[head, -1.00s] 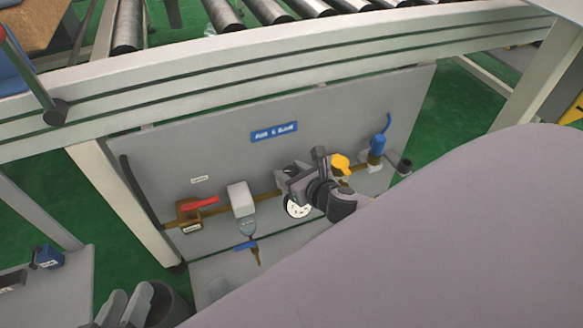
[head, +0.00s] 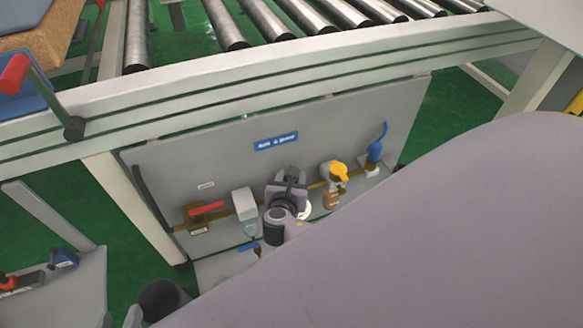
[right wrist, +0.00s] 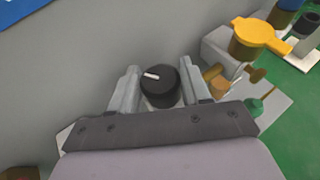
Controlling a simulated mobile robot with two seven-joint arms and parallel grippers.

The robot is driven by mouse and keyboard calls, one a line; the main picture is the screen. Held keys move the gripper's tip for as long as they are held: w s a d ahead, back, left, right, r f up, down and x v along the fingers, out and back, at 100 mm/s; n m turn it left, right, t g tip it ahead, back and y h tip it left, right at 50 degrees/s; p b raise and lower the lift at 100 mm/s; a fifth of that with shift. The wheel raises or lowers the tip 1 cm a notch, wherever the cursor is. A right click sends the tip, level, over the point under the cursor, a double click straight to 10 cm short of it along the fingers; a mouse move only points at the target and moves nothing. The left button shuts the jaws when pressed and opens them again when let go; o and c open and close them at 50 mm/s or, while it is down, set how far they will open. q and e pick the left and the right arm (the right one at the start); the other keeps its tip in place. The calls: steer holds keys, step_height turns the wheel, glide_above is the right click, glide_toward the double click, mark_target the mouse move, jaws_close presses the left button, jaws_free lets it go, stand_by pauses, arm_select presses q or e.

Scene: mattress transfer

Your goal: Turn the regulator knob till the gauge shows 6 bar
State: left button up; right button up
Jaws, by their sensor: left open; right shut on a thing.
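The black regulator knob (right wrist: 158,92), with a white pointer line toward the upper left, sits between the fingers of my right gripper (right wrist: 160,78), which is shut on it. In the head view my right gripper (head: 287,184) is at the middle of the grey panel and hides the knob. A sliver of the white gauge dial (head: 306,211) shows beside it; most of the dial is covered and its reading cannot be made out. My left gripper (head: 120,319) is open at the bottom left edge, partly cut off and far from the panel.
On the panel (head: 220,150) along the brass pipe are a red-handled valve (head: 206,209), a white filter unit (head: 244,204), a yellow-handled valve (head: 338,172) and a blue fitting (head: 375,152). A roller conveyor frame (head: 270,75) runs above.

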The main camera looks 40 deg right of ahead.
arm_select(q)
steer(key=shift+a, duration=0.1)
stand_by(0.5)
arm_select(e)
steer(key=o, duration=1)
steer(key=shift+s+a+r, duration=0.1)
steer(key=p+v, duration=0.2)
steer(key=v, duration=0.1)
steer(key=shift+s+a+r, duration=0.2)
steer(key=shift+a+r, duration=0.1)
steer(key=shift+p+v, duration=0.4)
steer(key=shift+v, duration=0.65)
arm_select(q)
steer(key=shift+s+a+f+g+y, duration=0.15)
steer(key=shift+s+a+f+y, duration=0.15)
steer(key=shift+a, duration=0.2)
steer(key=shift+s+a+f+g+y, duration=0.15)
steer(key=shift+s+a+y, duration=0.1)
steer(key=shift+a, duration=0.25)
arm_select(e)
steer(key=shift+s+a, duration=0.25)
steer(key=shift+a, duration=0.05)
arm_select(q)
steer(key=shift+d+r, duration=0.1)
